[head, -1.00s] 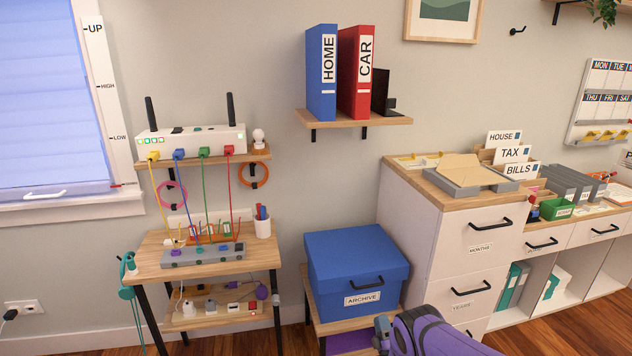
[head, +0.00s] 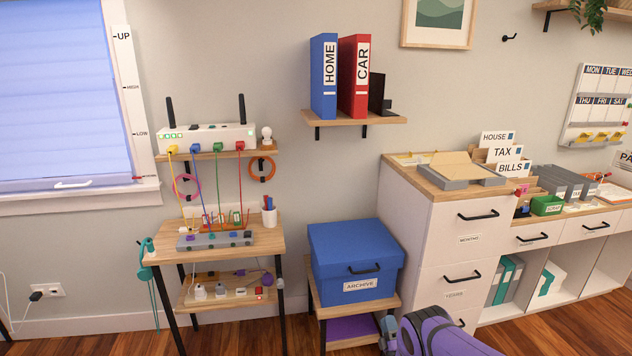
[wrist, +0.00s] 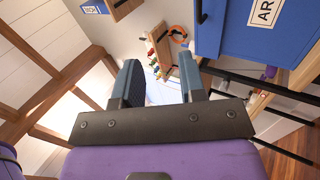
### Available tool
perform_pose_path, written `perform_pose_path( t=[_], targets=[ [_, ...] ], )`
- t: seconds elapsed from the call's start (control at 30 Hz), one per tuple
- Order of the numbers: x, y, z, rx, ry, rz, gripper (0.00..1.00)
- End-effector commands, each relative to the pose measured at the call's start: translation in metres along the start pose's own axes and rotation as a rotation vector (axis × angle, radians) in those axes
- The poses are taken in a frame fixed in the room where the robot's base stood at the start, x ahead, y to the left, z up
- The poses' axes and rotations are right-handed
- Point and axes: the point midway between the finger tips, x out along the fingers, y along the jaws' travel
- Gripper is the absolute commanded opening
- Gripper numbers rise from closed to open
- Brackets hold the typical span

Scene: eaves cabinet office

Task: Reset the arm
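My purple arm shows at the bottom right of the head view, in front of the white drawer cabinet (head: 452,230). My gripper (wrist: 160,80) shows in the wrist view with its two dark fingers apart and nothing between them. The fingers point towards the wall and the small router shelf, which appears far off beyond them.
A small desk (head: 265,242) with a power strip (head: 214,240) stands at the left, below the router (head: 205,138). A wall shelf (head: 352,118) holds a blue binder (head: 323,76) and a red binder (head: 354,76). The archive box sits on a low stand (head: 392,301).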

Motion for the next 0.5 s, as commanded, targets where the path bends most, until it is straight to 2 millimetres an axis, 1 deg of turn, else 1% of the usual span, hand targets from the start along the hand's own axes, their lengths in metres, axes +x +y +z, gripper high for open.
perform_pose_path(
  t=[0.17,0.27,0.37,0.5],
  targets=[
    [0.025,0.004,0.004,0.018,-0.012,-0.024,0.38],
    [0.043,0.008,0.007,0.032,-0.020,-0.041,0.38],
    [0.065,0.013,0.010,0.050,-0.032,-0.064,0.38],
    [0.103,0.025,0.016,0.083,-0.053,-0.101,0.38]
  ],
)
